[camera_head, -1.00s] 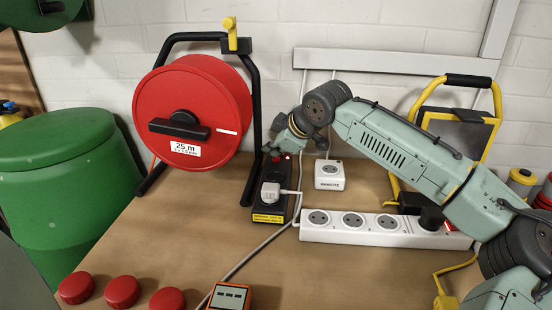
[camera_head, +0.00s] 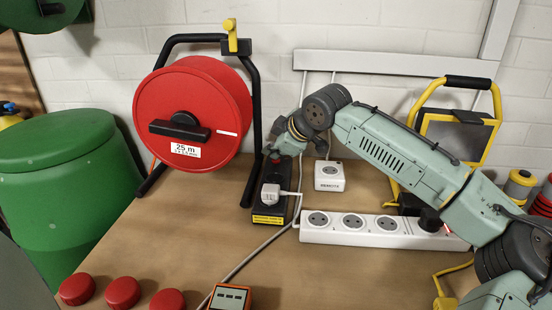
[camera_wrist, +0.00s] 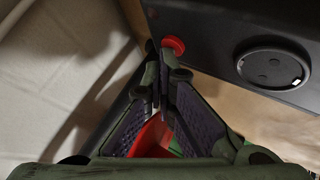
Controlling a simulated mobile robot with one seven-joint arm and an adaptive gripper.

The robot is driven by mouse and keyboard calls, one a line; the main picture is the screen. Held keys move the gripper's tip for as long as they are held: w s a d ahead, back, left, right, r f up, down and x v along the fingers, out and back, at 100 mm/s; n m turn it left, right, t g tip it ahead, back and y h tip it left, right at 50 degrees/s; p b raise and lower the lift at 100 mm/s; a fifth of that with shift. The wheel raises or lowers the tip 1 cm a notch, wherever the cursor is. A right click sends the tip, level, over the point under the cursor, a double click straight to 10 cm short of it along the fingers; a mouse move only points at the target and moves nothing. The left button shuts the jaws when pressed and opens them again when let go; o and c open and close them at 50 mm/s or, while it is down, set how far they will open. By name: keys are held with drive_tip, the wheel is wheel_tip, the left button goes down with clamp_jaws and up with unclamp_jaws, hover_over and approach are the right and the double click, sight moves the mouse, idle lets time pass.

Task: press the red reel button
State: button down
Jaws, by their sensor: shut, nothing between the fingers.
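The red button (camera_wrist: 173,44) is a small round cap on the black socket box (camera_wrist: 210,20). My gripper (camera_wrist: 161,68) is shut and empty. In the wrist view its fingertips appear just below the button; I cannot tell whether they touch it. In the head view my wrist is above and right of the button, and the fingertips are hard to make out.
A white plug (camera_head: 271,193) sits in the box. A white power strip (camera_head: 375,230) and a small white socket cube (camera_head: 329,175) stand to the right. The reel's black frame (camera_head: 256,110) rises close to the button. Bare bench (camera_head: 165,240) lies front left.

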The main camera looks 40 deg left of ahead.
sight(274, 161)
drive_tip(key=shift+r+p, duration=0.55)
drive_tip(key=shift+r, duration=0.1)
wheel_tip(274, 161, up, 5)
drive_tip(key=p, duration=0.4)
drive_tip(key=shift+r+p, duration=0.1)
drive_tip(key=shift+p, duration=0.3)
idle(0.5)
